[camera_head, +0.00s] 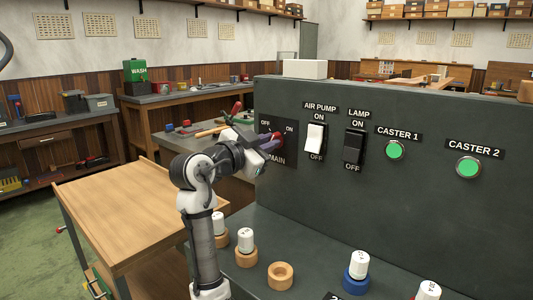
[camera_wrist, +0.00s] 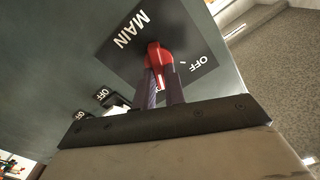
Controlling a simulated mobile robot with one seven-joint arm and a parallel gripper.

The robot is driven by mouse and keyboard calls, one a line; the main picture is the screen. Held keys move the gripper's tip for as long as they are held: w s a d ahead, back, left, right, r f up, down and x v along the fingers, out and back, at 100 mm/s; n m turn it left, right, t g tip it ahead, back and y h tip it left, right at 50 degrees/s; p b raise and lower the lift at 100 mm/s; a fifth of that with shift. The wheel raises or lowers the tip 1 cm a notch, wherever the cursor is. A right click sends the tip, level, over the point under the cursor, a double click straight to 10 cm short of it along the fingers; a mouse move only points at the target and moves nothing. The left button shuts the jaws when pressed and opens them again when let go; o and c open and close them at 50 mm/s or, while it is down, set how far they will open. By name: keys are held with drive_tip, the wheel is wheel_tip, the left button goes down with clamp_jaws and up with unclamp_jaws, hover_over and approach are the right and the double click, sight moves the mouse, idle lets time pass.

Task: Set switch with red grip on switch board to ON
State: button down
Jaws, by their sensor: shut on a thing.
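The switch board (camera_head: 350,205) is a dark grey upright panel on the right in the head view. Its MAIN switch plate (camera_head: 290,153) carries OFF and ON labels at its top. The red grip (camera_wrist: 158,57) of that switch shows in the wrist view, with my gripper's fingers (camera_wrist: 161,84) on either side of it. In the head view the red grip (camera_head: 277,137) is mostly hidden by my gripper (camera_head: 272,144), which is shut on it. The exact angle of the grip is hard to tell.
The AIR PUMP switch (camera_head: 315,137) is white and the LAMP switch (camera_head: 353,147) is black, both right of MAIN. Green buttons CASTER 1 (camera_head: 395,150) and CASTER 2 (camera_head: 468,167) are farther right. White-topped pieces (camera_head: 246,240) stand on the ledge below. A wooden cart (camera_head: 120,210) is left.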

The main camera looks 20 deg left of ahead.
drive_tip(key=shift+f+m+b, duration=0.15)
drive_tip(key=shift+m+b, duration=0.9)
drive_tip(key=shift+m, duration=0.65)
drive_tip(key=shift+d, duration=0.1)
drive_tip(key=c, duration=1.5)
unclamp_jaws()
drive_tip(key=shift+o, duration=0.2)
drive_tip(key=shift+s, duration=0.1)
drive_tip(key=b+v, duration=0.1)
drive_tip(key=v, duration=1.2)
drive_tip(key=shift+s+b, duration=0.35)
drive_tip(key=shift+b, duration=0.05)
